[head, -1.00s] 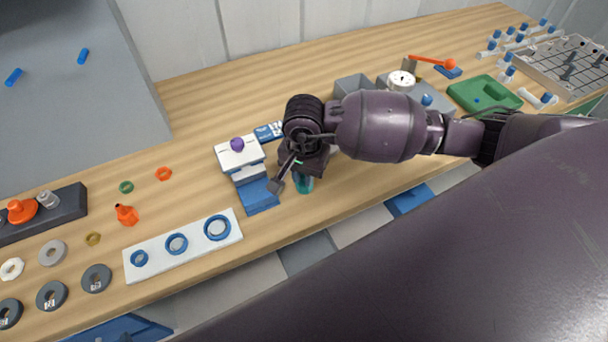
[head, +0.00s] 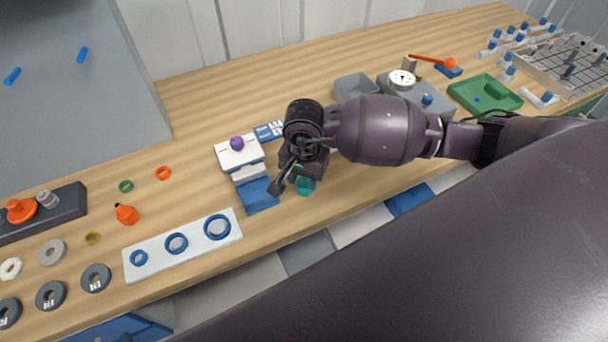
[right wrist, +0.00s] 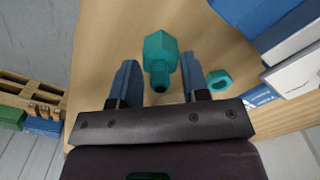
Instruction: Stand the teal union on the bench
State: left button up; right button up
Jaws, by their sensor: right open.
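The teal union (right wrist: 160,52) shows in the right wrist view, a hex body with a narrower dark-ended neck, between the two blue fingers of my right gripper (right wrist: 158,80). Gaps show on both sides of it, and the gripper is open. In the head view the teal union (head: 304,187) is partly hidden below my right gripper (head: 290,182), near the bench's front edge. I cannot tell whether it is upright or tilted. A smaller teal nut (right wrist: 219,79) lies to its right in the right wrist view. My left gripper is not in view.
A blue and white stand (head: 259,196) with a purple knob (head: 237,144) is close left of the gripper. A white plate with blue rings (head: 197,235) lies further left. A grey box (head: 356,87) and a dial gauge (head: 401,80) stand behind my right arm.

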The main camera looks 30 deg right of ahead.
jog(key=shift+r, duration=0.25)
notch_tip(320, 180, up, 12)
jog(key=shift+b, duration=0.35)
jog(key=shift+f, duration=0.15)
